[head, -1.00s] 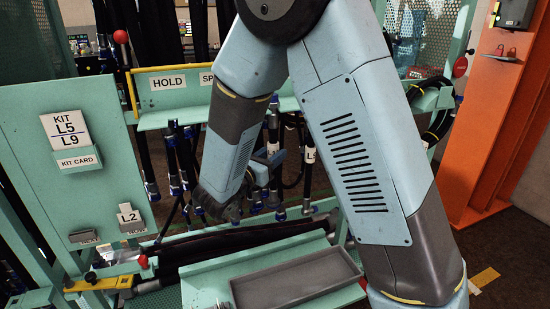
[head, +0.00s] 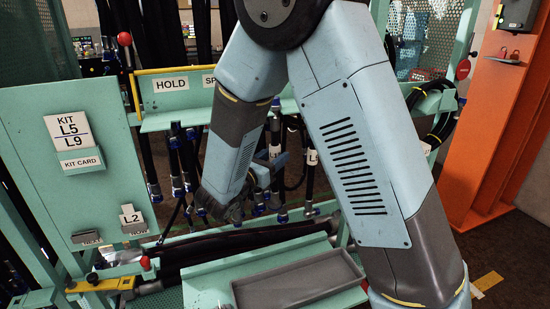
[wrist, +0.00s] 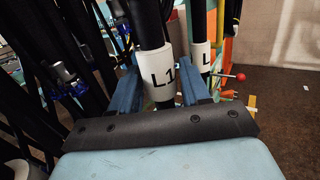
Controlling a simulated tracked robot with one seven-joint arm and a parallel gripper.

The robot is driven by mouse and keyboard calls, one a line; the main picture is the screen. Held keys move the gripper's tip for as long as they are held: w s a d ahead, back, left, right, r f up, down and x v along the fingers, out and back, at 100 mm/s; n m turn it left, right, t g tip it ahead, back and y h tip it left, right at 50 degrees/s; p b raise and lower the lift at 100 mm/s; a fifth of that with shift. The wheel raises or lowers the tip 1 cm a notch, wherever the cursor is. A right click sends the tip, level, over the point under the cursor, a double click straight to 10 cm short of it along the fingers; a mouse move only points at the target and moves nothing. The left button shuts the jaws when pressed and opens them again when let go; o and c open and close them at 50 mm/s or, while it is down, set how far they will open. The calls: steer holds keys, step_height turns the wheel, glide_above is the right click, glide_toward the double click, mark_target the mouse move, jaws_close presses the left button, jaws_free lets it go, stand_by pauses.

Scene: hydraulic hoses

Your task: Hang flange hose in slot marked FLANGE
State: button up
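My gripper (wrist: 160,90) has its two blue fingers on either side of a black hose with a white L1 label (wrist: 160,80), with no clear gap between fingers and label. In the head view my gripper (head: 268,168) is low among the hanging hoses, partly behind my own arm. A second labelled hose (wrist: 200,57) hangs just right of the fingers; its label also shows in the head view (head: 312,157). The rack's sign strip reads HOLD (head: 171,84) and SP, with the rest covered by my arm. No FLANGE marking shows. The hose's end fittings are hidden in the wrist view.
More hoses with blue fittings (head: 178,185) hang close left of my gripper. A grey tray (head: 298,280) lies on the green shelf below. The KIT L5/L9 board (head: 70,135) stands left, and an orange post (head: 495,140) stands right.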

steer(key=o, duration=0.3)
steer(key=shift+o, duration=0.2)
steer(key=shift+s+a, duration=0.1)
steer(key=v, duration=1.3)
steer(key=shift+s+a+f, duration=0.15)
steer(key=shift+s, duration=0.05)
steer(key=s+d+r+m+g+y, duration=0.1)
steer(key=s+d+r+m+g, duration=0.15)
steer(key=d+m+g, duration=0.6)
steer(key=s+d+r+m+g+y, duration=0.1)
steer(key=s+d+r+m+g, duration=0.2)
steer(key=d, duration=1)
steer(key=s+d+r+m+t+y, duration=0.1)
steer(key=s+d+r+m+y, duration=0.2)
steer(key=s+m+y, duration=0.2)
steer(key=s+d+r+m+t+y, duration=0.2)
steer(key=s+d+r+m+y, duration=0.1)
steer(key=m, duration=0.8)
steer(key=s+r+y, duration=0.1)
steer(key=s+y, duration=0.1)
steer(key=shift+d+y, duration=0.3)
steer(key=shift+y, duration=0.1)
